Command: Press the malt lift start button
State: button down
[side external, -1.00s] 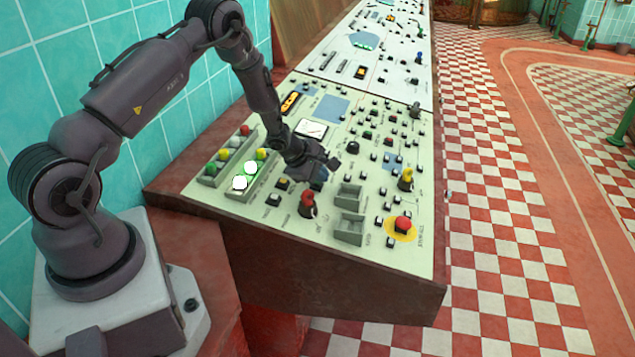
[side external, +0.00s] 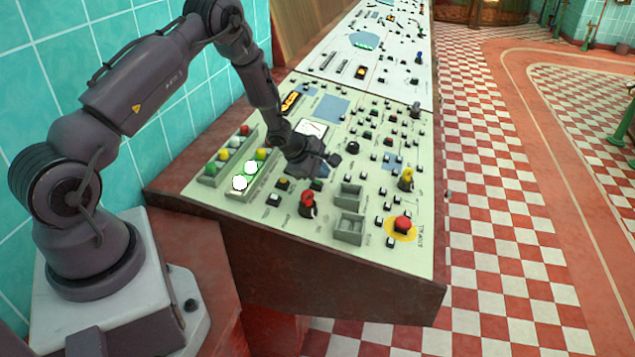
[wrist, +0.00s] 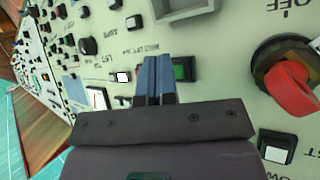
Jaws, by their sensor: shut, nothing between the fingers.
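In the wrist view my gripper (wrist: 157,62) points at the panel with its two blue fingers together and nothing between them. A green square button (wrist: 184,69) in a black bezel sits just right of the fingertips, partly hidden by them. Lettering that seems to read "MALT LIFT" is printed close to the fingertips. A white-topped button (wrist: 123,77) lies left of the fingers. In the side view my gripper (side external: 318,180) hangs low over the middle of the near panel. Whether the fingers touch anything there I cannot tell.
A red knob (wrist: 290,86) stands right of the gripper, with another white button (wrist: 277,150) below it. A raised grey frame (wrist: 185,10) is above. In the side view a red mushroom button (side external: 403,224) on a yellow disc sits near the panel's front corner.

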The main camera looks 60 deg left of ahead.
jog(key=shift+r, duration=0.1)
jog(key=r, duration=0.4)
jog(key=shift+w+d+r, duration=0.35)
jog(key=shift+r, duration=0.05)
dwell(0.8)
